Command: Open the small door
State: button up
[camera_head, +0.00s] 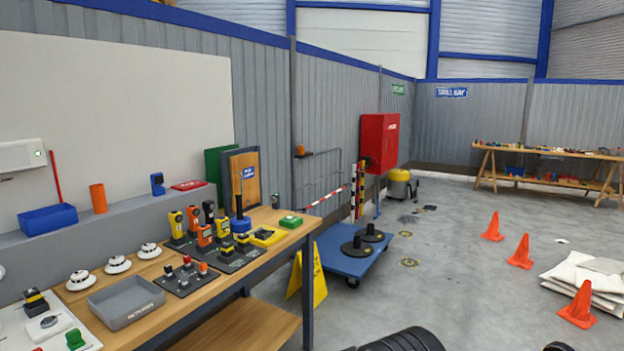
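A small wooden door panel (250,183) in a dark frame stands upright at the far end of the workbench (258,248). It has a small blue label. It looks flush in its frame, but I cannot make out a handle or latch. A dark green panel (214,166) stands just behind it to the left. A red wall cabinet (379,140) with a front door is farther back; its door looks shut. My gripper is not in view.
Gas meters (193,218), a grey tray (126,304) and white detectors (118,264) crowd the bench. A blue trolley (345,262) and yellow floor sign (317,270) stand beside it. Orange cones (520,252) and stacked sheets (590,278) are at right.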

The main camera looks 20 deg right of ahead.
aim_at(244, 168)
jog(key=z, duration=0.15)
jog(key=i+l, duration=0.1)
jog(key=i, duration=0.55)
jog(key=i+l, duration=0.1)
jog(key=i, duration=0.55)
jog(key=i+l, duration=0.1)
jog(key=i, duration=0.55)
jog(key=i+l, duration=0.1)
jog(key=i, duration=0.55)
jog(key=k+j+u, duration=0.1)
jog(key=j, duration=0.2)
jog(key=k, duration=0.05)
